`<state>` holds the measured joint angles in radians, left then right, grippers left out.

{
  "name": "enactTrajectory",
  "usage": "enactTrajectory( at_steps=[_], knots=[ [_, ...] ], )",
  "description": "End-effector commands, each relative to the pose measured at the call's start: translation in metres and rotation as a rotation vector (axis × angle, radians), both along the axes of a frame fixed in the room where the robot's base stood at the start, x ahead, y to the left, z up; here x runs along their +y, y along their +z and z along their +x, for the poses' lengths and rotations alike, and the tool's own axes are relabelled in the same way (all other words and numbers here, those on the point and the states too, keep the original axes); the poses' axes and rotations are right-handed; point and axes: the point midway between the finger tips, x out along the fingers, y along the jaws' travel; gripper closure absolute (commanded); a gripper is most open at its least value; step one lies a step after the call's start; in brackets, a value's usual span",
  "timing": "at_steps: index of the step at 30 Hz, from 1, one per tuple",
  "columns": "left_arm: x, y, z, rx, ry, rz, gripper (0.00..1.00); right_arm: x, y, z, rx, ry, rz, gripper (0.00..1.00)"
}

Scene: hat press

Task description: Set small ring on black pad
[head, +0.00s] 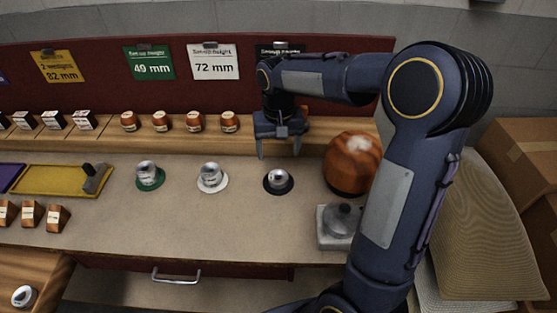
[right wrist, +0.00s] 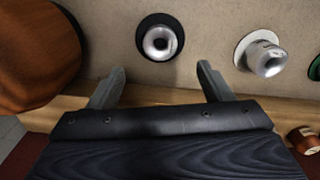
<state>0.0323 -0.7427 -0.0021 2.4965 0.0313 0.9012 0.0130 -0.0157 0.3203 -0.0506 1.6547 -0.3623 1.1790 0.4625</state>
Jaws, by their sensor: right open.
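The black pad (head: 289,185) is a dark disc on the beige bench top. A silver ring-like piece (head: 278,176) with a dark centre sits on it. Both the pad (right wrist: 173,22) and the silver piece (right wrist: 158,42) show in the right wrist view. My right gripper (head: 279,151) is open and empty just behind and above the pad, fingers apart and not touching the piece. The wrist view shows the fingertips (right wrist: 160,70) with the pad beyond the gap between them. Similar silver pieces sit on a white pad (head: 203,187) and a green pad (head: 141,184). My left gripper is not in view.
A brown ball-shaped block (head: 352,160) and a grey metal base with a knob (head: 334,232) stand right of the pad. A wooden ledge (head: 110,139) with several small items runs behind. A yellow tray (head: 50,180) lies left. The front middle bench is clear.

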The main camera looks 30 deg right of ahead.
Motion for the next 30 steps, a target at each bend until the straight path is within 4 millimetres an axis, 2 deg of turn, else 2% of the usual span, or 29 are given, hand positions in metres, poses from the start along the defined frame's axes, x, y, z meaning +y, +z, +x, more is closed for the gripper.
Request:
enactTrajectory(
  at_steps=[5, 8, 11, 15, 18, 24, 27, 30],
  knots=[
    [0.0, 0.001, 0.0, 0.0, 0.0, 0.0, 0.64, 0.0, 0.018, -0.001, -0.003, 0.001, 0.002, 0.27],
    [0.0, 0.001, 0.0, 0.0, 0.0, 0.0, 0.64, 0.0, 0.027, -0.01, -0.02, 0.007, 0.018, 0.27],
    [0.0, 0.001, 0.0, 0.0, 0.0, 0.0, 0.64, 0.003, 0.039, -0.034, -0.066, 0.028, 0.059, 0.27],
    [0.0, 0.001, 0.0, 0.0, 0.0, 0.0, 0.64, 0.014, 0.055, -0.086, -0.172, 0.073, 0.138, 0.27],
    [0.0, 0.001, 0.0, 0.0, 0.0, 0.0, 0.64, 0.025, 0.059, -0.124, -0.256, 0.107, 0.187, 0.27],
    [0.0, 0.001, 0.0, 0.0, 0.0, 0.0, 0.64, 0.052, 0.051, -0.185, -0.419, 0.165, 0.252, 0.27],
    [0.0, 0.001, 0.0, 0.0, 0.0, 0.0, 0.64, 0.062, 0.043, -0.204, -0.477, 0.182, 0.268, 0.27],
    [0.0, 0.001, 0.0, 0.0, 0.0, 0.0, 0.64, 0.069, 0.037, -0.214, -0.513, 0.193, 0.275, 0.27]
  ],
)
